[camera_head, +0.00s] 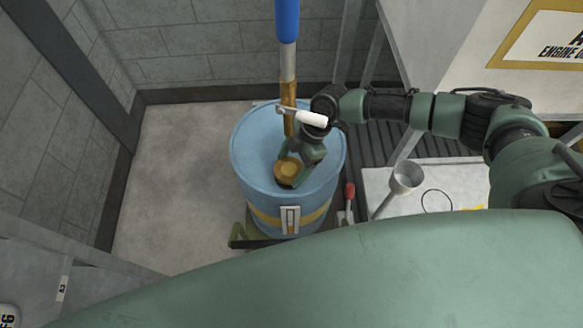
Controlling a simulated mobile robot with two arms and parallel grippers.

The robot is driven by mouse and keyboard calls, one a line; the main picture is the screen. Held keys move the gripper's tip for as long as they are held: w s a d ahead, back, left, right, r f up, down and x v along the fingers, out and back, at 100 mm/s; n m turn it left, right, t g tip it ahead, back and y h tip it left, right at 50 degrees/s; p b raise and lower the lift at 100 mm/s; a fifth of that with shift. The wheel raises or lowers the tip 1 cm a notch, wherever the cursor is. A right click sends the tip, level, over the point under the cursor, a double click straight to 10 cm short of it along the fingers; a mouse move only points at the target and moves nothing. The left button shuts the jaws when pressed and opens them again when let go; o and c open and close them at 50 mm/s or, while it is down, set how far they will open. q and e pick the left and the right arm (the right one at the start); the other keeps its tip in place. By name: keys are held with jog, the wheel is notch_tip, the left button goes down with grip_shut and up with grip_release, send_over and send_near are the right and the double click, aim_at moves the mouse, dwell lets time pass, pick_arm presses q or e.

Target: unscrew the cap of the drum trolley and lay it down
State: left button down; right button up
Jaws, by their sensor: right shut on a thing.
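The blue drum (255,165) with a yellow band stands upright on a low trolley (240,237) in the middle of the head view. The brass-coloured cap (290,170) is at the near part of the drum's top. My right gripper (289,174) reaches in from the right and is shut on the cap, its fingers on either side of it. I cannot tell whether the cap sits on its thread or is just above the drum top. My left gripper is not in view.
A pump with a blue upper tube (287,20) rises from the drum behind my gripper. A funnel (406,177) and a red-handled tool (349,200) are right of the drum. A white cabinet (440,40) stands back right. The floor (170,190) at left is clear.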

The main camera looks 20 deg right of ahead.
jog(key=shift+w+f+n+g+b, duration=0.15)
jog(key=shift+n+g+b, duration=0.25)
jog(key=shift+n+b, duration=0.55)
jog(key=shift+n, duration=0.35)
jog(key=shift+f+n+g+b, duration=0.1)
jog(key=shift+n+g+b, duration=0.35)
jog(key=shift+b, duration=0.45)
jog(key=shift+a+n+h+b, duration=0.1)
jog(key=shift+n+h+b, duration=0.25)
jog(key=shift+n, duration=0.2)
jog(key=shift+n+g+h+b, duration=0.25)
jog(key=shift+n+g+b, duration=0.2)
jog(key=shift+n+b, duration=0.6)
jog(key=shift+r+n, duration=0.2)
jog(key=shift+n, duration=0.35)
